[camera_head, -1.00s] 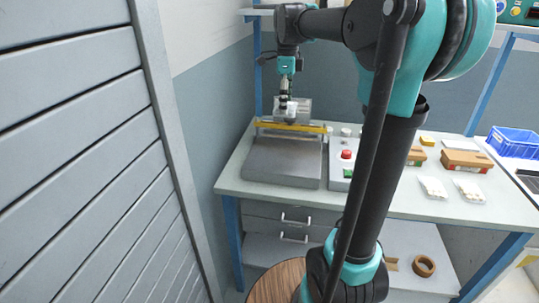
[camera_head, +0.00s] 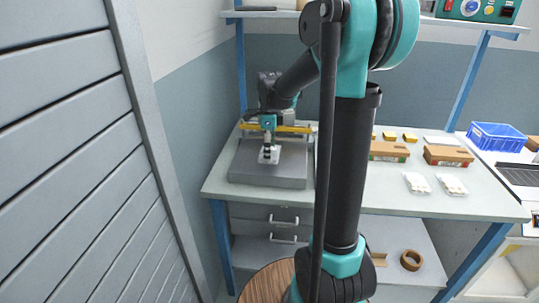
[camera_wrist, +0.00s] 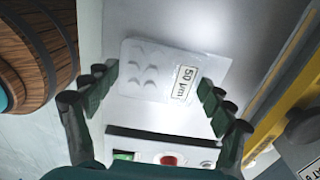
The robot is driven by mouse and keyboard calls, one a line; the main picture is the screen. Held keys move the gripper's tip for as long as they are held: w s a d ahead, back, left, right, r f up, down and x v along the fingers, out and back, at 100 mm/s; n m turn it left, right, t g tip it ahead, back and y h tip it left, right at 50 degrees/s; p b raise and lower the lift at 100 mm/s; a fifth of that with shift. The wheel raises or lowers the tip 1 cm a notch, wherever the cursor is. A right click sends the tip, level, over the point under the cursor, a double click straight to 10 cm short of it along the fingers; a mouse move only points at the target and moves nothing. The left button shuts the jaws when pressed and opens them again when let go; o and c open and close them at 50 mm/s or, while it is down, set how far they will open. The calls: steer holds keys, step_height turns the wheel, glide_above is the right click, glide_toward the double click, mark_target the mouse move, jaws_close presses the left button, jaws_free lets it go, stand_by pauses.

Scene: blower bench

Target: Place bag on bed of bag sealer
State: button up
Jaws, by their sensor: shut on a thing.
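The bag sealer is on the left of the bench, with a flat dark grey bed (camera_head: 245,165) and a yellow bar (camera_head: 300,129) along its back. The bar also shows at the right of the wrist view (camera_wrist: 277,118). My gripper (camera_head: 268,152) points down over the bed, in front of the bar. It is shut on a small white bag (camera_wrist: 150,72) with a "50 µm" label, which lies between the fingers in the wrist view. The bag appears as a small pale patch in the head view. Whether it touches the bed I cannot tell.
The bench (camera_head: 390,190) carries cardboard boxes (camera_head: 448,155), white pouches (camera_head: 452,185) and small yellow blocks. A blue crate (camera_head: 497,136) stands at the right. A panel with red and green buttons (camera_wrist: 160,155) shows in the wrist view; my arm hides it in the head view.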

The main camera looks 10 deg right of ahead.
steer(key=shift+f, duration=1)
steer(key=shift+f, duration=0.1)
steer(key=o, duration=1.1)
steer(key=shift+o, duration=0.2)
step_height(320, 180, up, 12)
steer(key=s+d+f+n+t, duration=0.2)
steer(key=s+f+n, duration=0.7)
steer(key=s+n, duration=0.1)
steer(key=s+d+f+n+t, duration=0.2)
steer(key=s+f+n, duration=0.8)
steer(key=s+n, duration=0.1)
steer(key=shift+s+f+n, duration=0.3)
steer(key=shift+s, duration=0.2)
